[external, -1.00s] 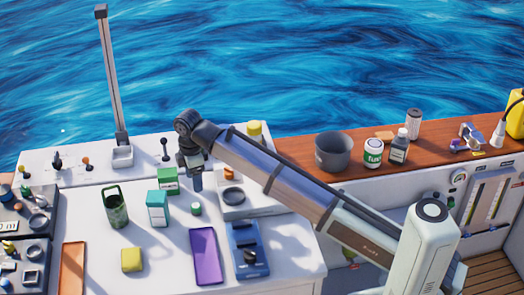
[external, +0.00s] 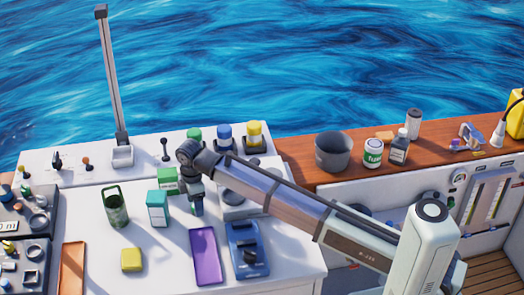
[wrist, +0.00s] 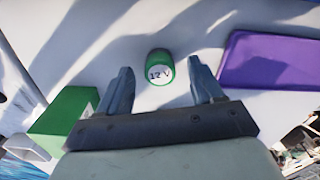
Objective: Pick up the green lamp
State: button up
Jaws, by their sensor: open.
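A small green cylinder with a white face marked "12 V" (wrist: 159,68), which looks like the green lamp, stands on the white table. In the wrist view it lies between and slightly beyond the fingertips of my gripper (wrist: 160,78), which is open with nothing held. In the external view my gripper (external: 196,207) points down low over the table and largely hides the cylinder. I cannot tell whether the fingers are level with it. Another green-topped piece (external: 194,133) stands at the back beside blue-topped (external: 224,131) and yellow-topped (external: 254,130) ones.
A green box (external: 168,181) and a teal box (external: 157,208) stand left of my gripper. A purple tray (external: 205,256) and a blue device (external: 248,250) lie in front. A grey ring fixture (external: 233,197) is at right. A yellow block (external: 131,260) lies front left.

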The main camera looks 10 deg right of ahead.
jog(key=shift+f, duration=0.85)
jog(key=shift+c, duration=0.4)
jog(key=c, duration=1)
